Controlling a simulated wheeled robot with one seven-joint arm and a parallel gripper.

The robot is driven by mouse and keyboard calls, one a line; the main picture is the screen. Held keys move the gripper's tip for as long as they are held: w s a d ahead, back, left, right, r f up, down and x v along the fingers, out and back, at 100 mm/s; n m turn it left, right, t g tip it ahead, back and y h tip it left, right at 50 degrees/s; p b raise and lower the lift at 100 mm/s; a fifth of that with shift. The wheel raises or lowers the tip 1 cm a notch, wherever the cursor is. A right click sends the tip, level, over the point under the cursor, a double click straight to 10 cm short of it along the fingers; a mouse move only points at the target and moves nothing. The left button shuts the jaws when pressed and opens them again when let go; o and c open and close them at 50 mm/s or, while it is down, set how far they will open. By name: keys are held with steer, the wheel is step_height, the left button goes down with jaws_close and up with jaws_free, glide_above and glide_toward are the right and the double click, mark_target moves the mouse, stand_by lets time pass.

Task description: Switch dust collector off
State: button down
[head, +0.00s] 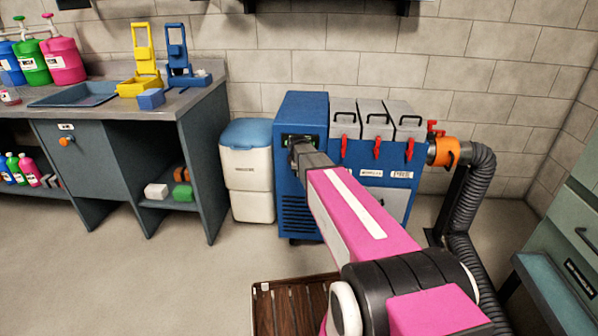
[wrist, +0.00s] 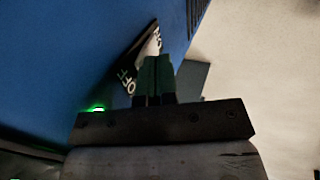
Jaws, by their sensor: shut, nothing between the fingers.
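The dust collector (head: 305,114) is a blue cabinet with grey filter boxes, standing against the back wall. My pink arm reaches to the upper front of its blue part. In the wrist view its blue face (wrist: 60,60) fills the left side. A dark switch plate (wrist: 128,84) with white lettering, partly readable as OFF, lies right at my fingers. My gripper (wrist: 154,62) is shut and empty, its fingertips over the plate. The fingers hide the switch itself, and contact cannot be told. A green light (wrist: 98,108) glows beside the gripper. In the head view the arm covers most of the plate.
An orange collar (head: 449,151) and black hose (head: 470,195) are on the collector's right side. A white bin (head: 247,170) with blue lid stands close on its left. A workbench (head: 185,105) is further left, a wooden pallet (head: 285,305) below my arm.

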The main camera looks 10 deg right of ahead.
steer(key=shift+w+d+r, duration=0.1)
steer(key=shift+w+r, duration=0.05)
steer(key=shift+w, duration=0.25)
steer(key=shift+r, duration=0.8)
steer(key=shift+s, duration=0.1)
